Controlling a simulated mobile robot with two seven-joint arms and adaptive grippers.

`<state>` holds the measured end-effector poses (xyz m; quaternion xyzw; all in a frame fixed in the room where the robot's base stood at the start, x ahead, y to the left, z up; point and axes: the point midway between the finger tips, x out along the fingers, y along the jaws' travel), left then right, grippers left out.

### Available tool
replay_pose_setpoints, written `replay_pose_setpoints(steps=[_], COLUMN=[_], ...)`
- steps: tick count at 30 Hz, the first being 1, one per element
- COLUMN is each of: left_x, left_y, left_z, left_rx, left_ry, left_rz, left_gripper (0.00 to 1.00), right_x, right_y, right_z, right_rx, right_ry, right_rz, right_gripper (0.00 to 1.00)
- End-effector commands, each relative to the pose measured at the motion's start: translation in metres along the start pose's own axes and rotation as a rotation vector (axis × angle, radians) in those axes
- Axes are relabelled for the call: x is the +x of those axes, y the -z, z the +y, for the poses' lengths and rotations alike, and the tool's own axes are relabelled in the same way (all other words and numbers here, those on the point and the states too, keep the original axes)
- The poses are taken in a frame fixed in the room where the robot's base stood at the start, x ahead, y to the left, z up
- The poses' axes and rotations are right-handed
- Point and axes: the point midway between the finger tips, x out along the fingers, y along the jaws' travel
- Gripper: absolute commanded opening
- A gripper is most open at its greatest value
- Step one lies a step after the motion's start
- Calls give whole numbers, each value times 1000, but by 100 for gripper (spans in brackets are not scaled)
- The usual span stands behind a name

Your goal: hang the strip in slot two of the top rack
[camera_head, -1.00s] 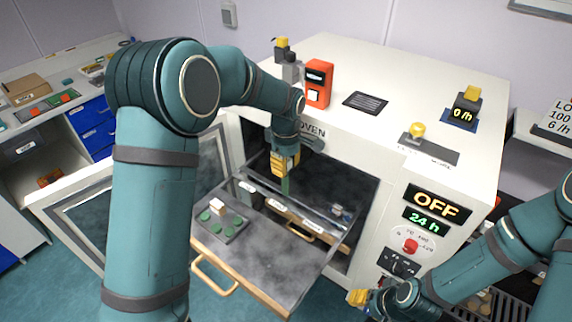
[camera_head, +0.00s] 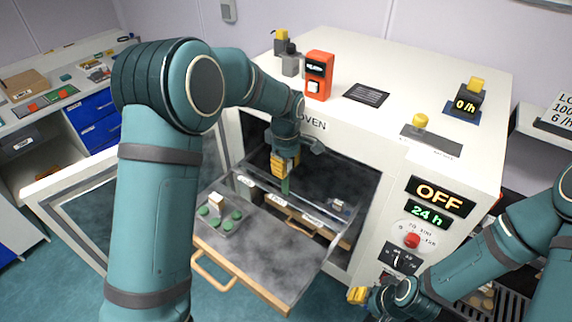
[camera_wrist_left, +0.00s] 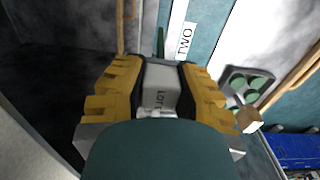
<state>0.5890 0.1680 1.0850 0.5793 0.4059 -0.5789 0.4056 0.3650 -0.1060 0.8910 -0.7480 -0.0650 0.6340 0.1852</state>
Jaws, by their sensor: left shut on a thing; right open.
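My left gripper (camera_head: 285,166) is inside the open oven, shut on the strip. A narrow green part of the strip (camera_head: 285,186) shows below the yellow fingers in the head view. In the left wrist view the fingers (camera_wrist_left: 155,90) close on its grey, lettered upper part (camera_wrist_left: 160,88). The top rack (camera_head: 262,189) has a row of white labels. The wrist view shows the label TWO (camera_wrist_left: 185,38) just beyond the fingers, to the right of the strip. I cannot tell whether the strip touches the rack. My right gripper (camera_head: 357,295) is open at the lower right, low before the oven.
The oven (camera_head: 365,150) has its door (camera_head: 75,215) swung open to the left. A pulled-out shelf (camera_head: 265,255) with a wooden handle carries a small tray (camera_head: 228,228) of green discs. The control panel reads OFF (camera_head: 440,196). A workbench stands at the far left.

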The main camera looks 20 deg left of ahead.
Motion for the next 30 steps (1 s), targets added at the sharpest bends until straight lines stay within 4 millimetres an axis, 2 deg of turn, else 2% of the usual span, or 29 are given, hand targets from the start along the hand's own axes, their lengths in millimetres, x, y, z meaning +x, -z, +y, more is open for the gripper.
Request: replay_pose_setpoints(steps=[30], left_x=[48], left_y=[0], left_z=[0], left_rx=[0], left_ry=[1], left_rz=[0], left_gripper=[0], right_x=[32], right_y=[-4], right_z=[11], right_rx=[0], right_ry=[-6], right_rz=[0], right_gripper=[47])
